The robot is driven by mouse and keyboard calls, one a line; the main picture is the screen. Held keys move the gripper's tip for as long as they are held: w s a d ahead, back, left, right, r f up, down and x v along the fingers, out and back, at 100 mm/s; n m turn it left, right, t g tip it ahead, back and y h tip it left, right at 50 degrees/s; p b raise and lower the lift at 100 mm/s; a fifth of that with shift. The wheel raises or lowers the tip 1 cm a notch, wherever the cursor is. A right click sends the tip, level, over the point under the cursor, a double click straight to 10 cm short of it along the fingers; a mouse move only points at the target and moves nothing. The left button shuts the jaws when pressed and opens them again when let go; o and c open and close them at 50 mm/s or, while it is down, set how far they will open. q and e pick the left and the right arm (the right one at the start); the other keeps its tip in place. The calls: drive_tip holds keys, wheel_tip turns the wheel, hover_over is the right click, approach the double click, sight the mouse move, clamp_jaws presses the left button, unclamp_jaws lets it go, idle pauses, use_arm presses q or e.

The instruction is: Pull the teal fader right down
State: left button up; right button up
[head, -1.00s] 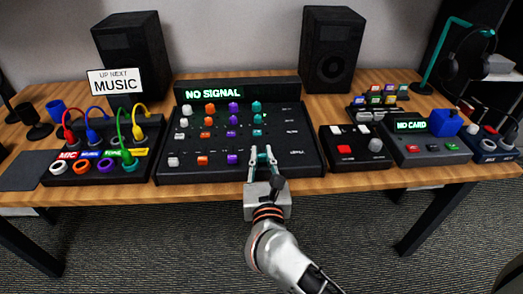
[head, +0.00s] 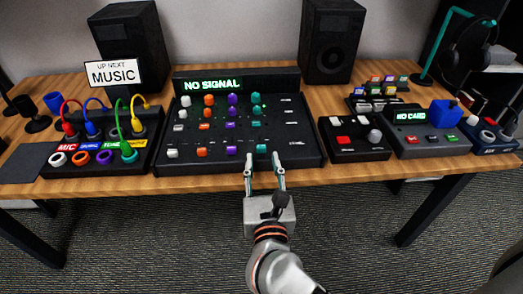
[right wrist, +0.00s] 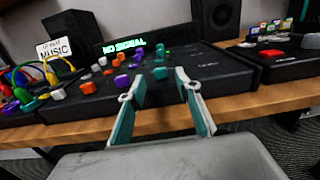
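The teal fader (head: 261,149) is the teal cap at the front right of the black mixer's (head: 290,160) cap rows. It is level with the white, orange and purple front caps, at the near end of its column. My right gripper (head: 264,161) is open and empty at the mixer's front edge, its fingertips just short of the fader. In the right wrist view the teal fader (right wrist: 160,73) shows beyond and between the two spread fingers (right wrist: 163,92), apart from them. My left gripper is not in view.
A display above the mixer reads NO SIGNAL (head: 212,85). A cable box (head: 150,150) with coloured plugs stands to the left. A black button box (head: 360,152) and a NO CARD box (head: 440,145) stand to the right. Open floor lies before the table.

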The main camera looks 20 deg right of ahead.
drive_tip(key=v, duration=0.6)
drive_tip(key=shift+r, duration=0.1)
idle(0.3)
